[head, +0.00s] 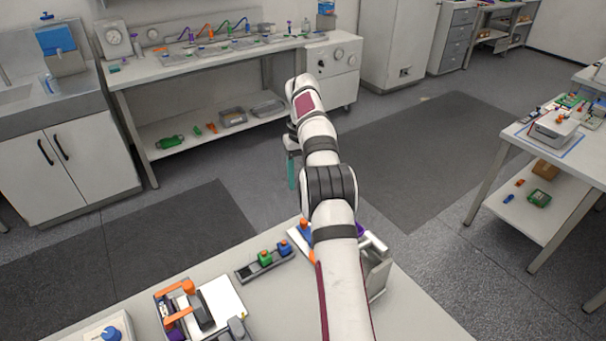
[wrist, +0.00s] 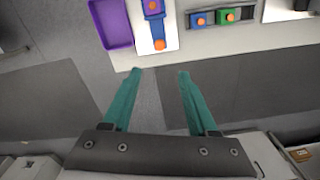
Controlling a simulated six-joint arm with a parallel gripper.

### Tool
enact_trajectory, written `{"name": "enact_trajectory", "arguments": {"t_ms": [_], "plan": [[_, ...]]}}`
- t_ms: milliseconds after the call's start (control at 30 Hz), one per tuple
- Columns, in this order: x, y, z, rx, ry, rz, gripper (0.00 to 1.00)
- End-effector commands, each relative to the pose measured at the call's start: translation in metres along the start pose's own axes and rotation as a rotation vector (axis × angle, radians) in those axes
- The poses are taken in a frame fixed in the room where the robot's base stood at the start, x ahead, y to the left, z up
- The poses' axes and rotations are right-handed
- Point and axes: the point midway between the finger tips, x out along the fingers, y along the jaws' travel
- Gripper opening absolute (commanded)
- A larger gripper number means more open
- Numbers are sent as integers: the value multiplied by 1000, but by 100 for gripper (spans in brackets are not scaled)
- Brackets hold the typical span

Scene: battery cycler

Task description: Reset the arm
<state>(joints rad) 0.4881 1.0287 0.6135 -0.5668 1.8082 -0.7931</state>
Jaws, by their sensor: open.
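My arm stretches from the near table out over the floor in the head view. My gripper (head: 291,167) hangs beyond the table's far edge, with a teal finger pointing down. In the wrist view my gripper (wrist: 160,75) has two teal fingers spread apart with nothing between them. The fingertips are over the floor, apart from the table edge. My arm hides part of the table's right side in the head view.
The near table (head: 330,300) holds a dark rack (head: 265,264) with green and blue pieces, and an orange-handled fixture (head: 185,300). A purple tray (wrist: 112,24) shows in the wrist view. A back bench (head: 220,62) and right table (head: 540,150) stand across open floor.

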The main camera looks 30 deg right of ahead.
Motion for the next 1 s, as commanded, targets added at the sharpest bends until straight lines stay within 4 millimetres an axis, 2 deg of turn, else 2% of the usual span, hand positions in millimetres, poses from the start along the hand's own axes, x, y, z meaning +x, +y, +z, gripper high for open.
{"name": "enact_trajectory", "arguments": {"t_ms": [133,567,667,767,800,867,900,967,1000], "plan": [[-12,0,0,0,0,0,59],[-14,-1,1,0,0,-1,59],[-35,-22,10,4,1,-10,59],[-79,-74,51,20,-1,-32,59],[-95,-98,78,32,-4,-44,59],[-111,-129,126,55,-10,-63,59],[-117,-147,163,71,-16,-76,59],[-118,-168,220,97,-25,-92,59],[-113,-178,258,116,-33,-103,59]]}}
